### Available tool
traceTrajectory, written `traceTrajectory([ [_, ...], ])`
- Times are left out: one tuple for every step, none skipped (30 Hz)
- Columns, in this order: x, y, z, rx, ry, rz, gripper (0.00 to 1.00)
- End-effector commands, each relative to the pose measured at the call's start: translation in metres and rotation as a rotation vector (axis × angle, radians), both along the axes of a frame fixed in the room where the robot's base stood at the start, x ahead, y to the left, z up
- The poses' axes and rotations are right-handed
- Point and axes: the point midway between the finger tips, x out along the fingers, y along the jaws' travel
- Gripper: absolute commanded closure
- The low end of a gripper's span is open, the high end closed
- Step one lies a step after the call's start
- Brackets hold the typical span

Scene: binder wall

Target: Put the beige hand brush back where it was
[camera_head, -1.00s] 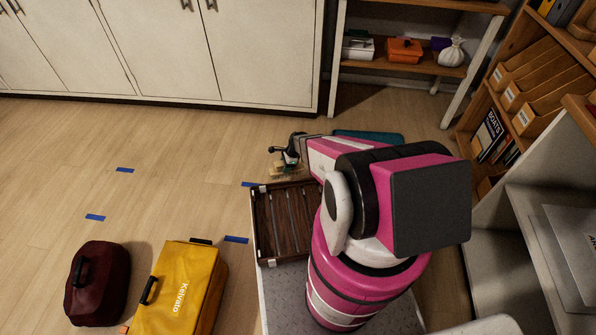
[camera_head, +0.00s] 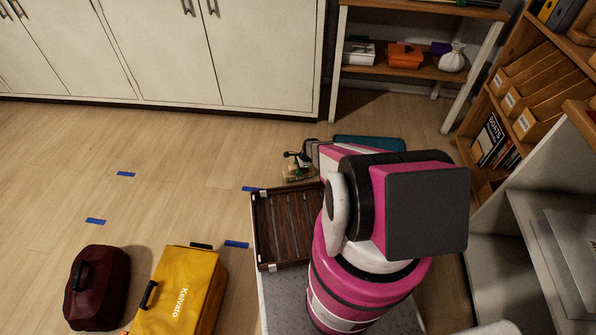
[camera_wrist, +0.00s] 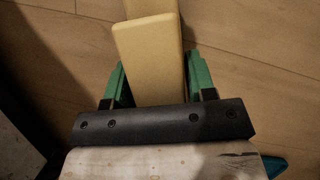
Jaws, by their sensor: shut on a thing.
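The beige hand brush (camera_wrist: 148,50) lies between the green fingers of my gripper (camera_wrist: 158,80) in the wrist view. Its pale block points away from the palm, with floor boards behind it. In the head view my gripper (camera_head: 297,159) is over the floor, just beyond the dark slatted tray, and is shut on the brush. Only a small tan part of the brush (camera_head: 299,174) shows there, below the fingers. My arm hides much of the area to the right. I cannot tell whether the brush touches the floor.
The dark slatted tray (camera_head: 262,230) is close in front of the gripper. A teal flat thing (camera_head: 372,143) lies behind my arm. A yellow bag (camera_head: 182,290) and a maroon bag (camera_head: 98,287) stand at lower left. Shelves (camera_head: 415,68) and white cabinets (camera_head: 160,50) border the floor.

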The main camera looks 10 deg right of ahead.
Motion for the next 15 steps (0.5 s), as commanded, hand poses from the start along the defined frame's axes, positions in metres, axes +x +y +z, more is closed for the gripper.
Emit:
traceTrajectory([
  [0.0008,0.0000,-0.0065,0.001,0.001,-0.001,0.68],
  [0.0004,0.0001,-0.0079,0.001,0.001,-0.001,0.68],
  [0.0000,0.0002,-0.0084,0.001,0.000,0.000,0.68],
  [-0.0003,0.0002,-0.0081,0.001,0.000,0.000,0.68],
  [-0.0005,0.0002,-0.0077,0.001,0.000,0.000,0.68],
  [-0.0006,0.0003,-0.0073,0.001,0.000,0.000,0.68],
  [-0.0005,0.0003,-0.0073,0.001,0.000,0.000,0.68],
  [-0.0006,0.0003,-0.0073,0.001,0.000,0.000,0.68],
  [-0.0006,0.0002,-0.0075,0.001,0.000,0.000,0.68],
  [-0.0005,0.0002,-0.0080,0.001,0.000,0.000,0.68],
  [-0.0005,0.0002,-0.0088,0.001,0.001,0.000,0.68],
  [-0.0004,0.0002,-0.0100,0.001,0.001,0.000,0.68],
  [-0.0004,0.0002,-0.0108,0.001,0.001,0.000,0.68],
  [-0.0006,0.0002,-0.0104,0.000,0.001,0.000,0.40],
  [-0.0006,0.0002,-0.0103,0.000,0.001,0.000,0.27],
])
